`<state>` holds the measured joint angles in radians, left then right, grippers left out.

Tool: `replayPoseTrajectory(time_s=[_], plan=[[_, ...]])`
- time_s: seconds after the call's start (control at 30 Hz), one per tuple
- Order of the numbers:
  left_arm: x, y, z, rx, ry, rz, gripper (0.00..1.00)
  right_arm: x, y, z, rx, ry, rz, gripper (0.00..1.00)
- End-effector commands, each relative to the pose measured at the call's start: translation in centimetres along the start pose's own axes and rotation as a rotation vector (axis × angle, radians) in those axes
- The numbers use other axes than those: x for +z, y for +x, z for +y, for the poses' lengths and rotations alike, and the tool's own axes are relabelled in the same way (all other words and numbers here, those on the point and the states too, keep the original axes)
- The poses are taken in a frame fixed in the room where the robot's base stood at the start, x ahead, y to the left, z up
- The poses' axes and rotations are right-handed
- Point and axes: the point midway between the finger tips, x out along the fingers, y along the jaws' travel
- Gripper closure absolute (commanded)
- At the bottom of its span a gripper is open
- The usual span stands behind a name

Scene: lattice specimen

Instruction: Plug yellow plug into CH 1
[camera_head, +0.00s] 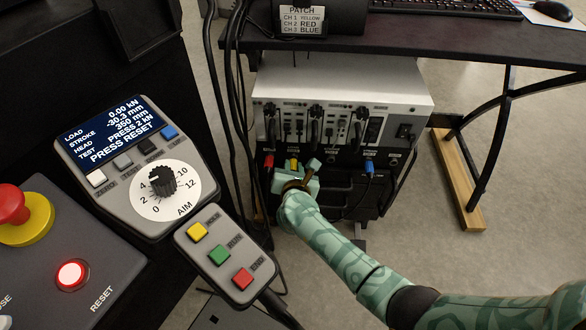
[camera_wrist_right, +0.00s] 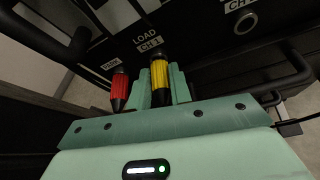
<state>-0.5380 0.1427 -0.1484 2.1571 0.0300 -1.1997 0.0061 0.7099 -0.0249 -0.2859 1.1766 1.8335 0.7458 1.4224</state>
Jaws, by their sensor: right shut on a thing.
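The yellow plug (camera_wrist_right: 160,76) is upright in the right wrist view, between the green fingers of my right gripper (camera_wrist_right: 163,88), which is shut on it. My left gripper is not in view.
A red plug (camera_wrist_right: 120,88) stands close left of my fingers. A blue plug (camera_head: 369,166) is farther right on the panel. An open round socket (camera_wrist_right: 245,23) shows at upper right. Black cables (camera_head: 235,110) hang left of the cabinet (camera_head: 390,80). A patch sign (camera_head: 302,20) stands above.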

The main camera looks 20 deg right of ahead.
Motion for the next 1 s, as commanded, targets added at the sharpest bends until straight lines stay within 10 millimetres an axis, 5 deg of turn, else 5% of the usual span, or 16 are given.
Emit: replayPoseTrajectory(time_s=[0.73,0.77,0.83,1.0], plan=[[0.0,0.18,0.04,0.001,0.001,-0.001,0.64,0.39,0.6,0.03,0.001,0.0,-0.003,1.0],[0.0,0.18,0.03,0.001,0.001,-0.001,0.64,0.4,0.6,0.03,0.001,0.0,-0.003,0.77],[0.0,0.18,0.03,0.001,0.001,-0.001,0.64,0.4,0.6,0.03,0.001,0.0,-0.003,0.57],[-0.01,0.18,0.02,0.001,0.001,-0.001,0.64,0.32,0.57,0.03,0.0,0.0,-0.002,0.54]])
